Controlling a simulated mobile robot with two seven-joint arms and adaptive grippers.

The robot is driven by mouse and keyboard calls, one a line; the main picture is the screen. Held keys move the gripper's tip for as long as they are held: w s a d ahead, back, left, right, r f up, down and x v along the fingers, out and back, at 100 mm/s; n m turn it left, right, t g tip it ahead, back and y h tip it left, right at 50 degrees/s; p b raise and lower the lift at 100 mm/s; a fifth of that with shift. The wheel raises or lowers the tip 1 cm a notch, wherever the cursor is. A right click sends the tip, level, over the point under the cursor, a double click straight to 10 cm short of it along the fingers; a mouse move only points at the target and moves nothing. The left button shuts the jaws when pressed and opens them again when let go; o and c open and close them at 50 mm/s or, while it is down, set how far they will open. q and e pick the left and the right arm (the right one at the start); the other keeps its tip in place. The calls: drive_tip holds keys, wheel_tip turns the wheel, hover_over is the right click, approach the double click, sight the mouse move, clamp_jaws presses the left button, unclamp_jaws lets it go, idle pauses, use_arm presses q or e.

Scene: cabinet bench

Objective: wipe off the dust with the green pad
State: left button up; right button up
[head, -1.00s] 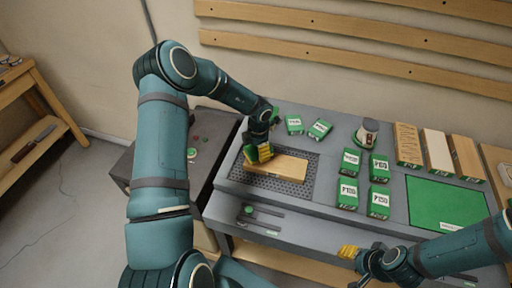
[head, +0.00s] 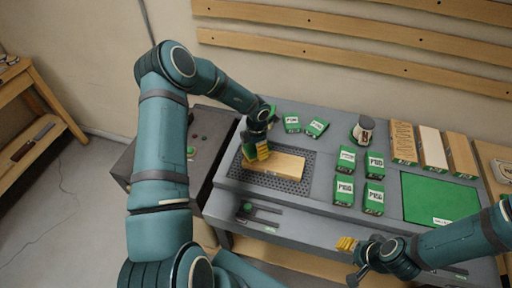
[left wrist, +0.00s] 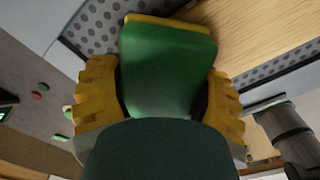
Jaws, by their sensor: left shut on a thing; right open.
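My left gripper (head: 257,151) is shut on the green pad (left wrist: 165,70). The pad has a yellow edge, and the yellow fingers grip both its sides in the left wrist view. In the head view the gripper is over the left end of a pale wooden board (head: 284,168). That board lies on a dark perforated plate (head: 298,187). I cannot tell whether the pad touches the board. No dust can be made out on the board at this size. My right gripper (head: 346,244) is open and empty at the bench's front edge.
Several green-and-white boxes (head: 345,189) stand in the middle of the grey bench. A small jar (head: 363,131) is behind them. Three wooden blocks (head: 433,148) and a green mat (head: 438,199) are on the right. A dark tool (head: 246,209) lies on the front ledge.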

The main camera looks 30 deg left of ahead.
use_arm(q)
drive_tip(key=shift+r+p, duration=0.9)
drive_tip(key=shift+r, duration=2.15)
drive_tip(key=shift+r, duration=1.5)
drive_tip(key=shift+f, duration=0.1)
